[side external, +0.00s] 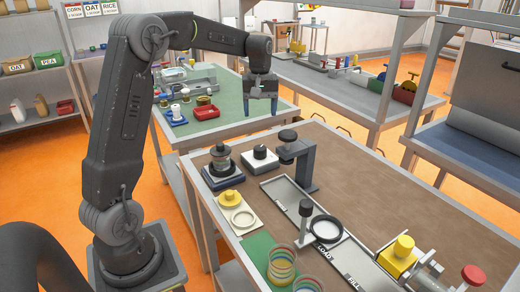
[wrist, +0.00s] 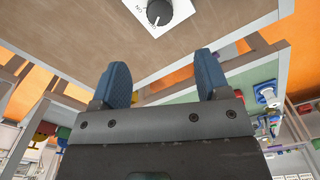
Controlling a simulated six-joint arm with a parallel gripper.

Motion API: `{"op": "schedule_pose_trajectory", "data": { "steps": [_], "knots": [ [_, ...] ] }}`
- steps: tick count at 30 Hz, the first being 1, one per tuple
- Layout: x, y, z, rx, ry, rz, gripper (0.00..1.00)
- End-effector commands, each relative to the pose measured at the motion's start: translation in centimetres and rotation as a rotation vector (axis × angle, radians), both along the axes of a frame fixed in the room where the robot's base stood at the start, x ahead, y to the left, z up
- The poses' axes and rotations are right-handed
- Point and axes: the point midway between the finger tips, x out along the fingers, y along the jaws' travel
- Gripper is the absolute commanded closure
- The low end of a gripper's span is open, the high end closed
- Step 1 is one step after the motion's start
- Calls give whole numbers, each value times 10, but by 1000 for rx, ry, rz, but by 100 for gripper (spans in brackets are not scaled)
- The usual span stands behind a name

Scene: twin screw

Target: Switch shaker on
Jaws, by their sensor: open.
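A white block with a black round knob (side external: 260,157) sits on the brown bench, near its back left edge. It also shows at the top of the wrist view (wrist: 158,14), with small lettering beside the knob that looks like "ON". Left of it, a dark low base (side external: 222,178) carries a lidded jar (side external: 221,158); I cannot tell for sure which is the shaker. My gripper (side external: 262,112) points down, open and empty, apart from the knob and beyond it. In the wrist view, its two blue fingers (wrist: 163,75) are spread with nothing between them.
A dark upright stand (side external: 302,165) rises just right of the knob block. A yellow piece and ring plate (side external: 237,212) lie in front. Grey tray strips (side external: 290,197) cross the brown bench. The green bench (side external: 228,98) behind holds small jars and trays.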

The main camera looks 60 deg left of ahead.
Motion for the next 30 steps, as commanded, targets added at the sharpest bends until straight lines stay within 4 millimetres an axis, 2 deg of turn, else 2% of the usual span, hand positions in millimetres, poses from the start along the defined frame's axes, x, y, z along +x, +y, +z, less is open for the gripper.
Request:
{"op": "schedule_pose_trajectory", "data": {
  "steps": [5, 15, 21, 25, 30],
  "knots": [
    [0, 1, -17, -1, 4, 4, 31],
    [0, 0, -85, -2, 4, 2, 31],
    [0, 1, -118, -1, 3, 2, 31],
    [0, 1, -131, 0, 2, 2, 31],
    [0, 1, -137, 1, 0, 2, 31]
  ]
}}
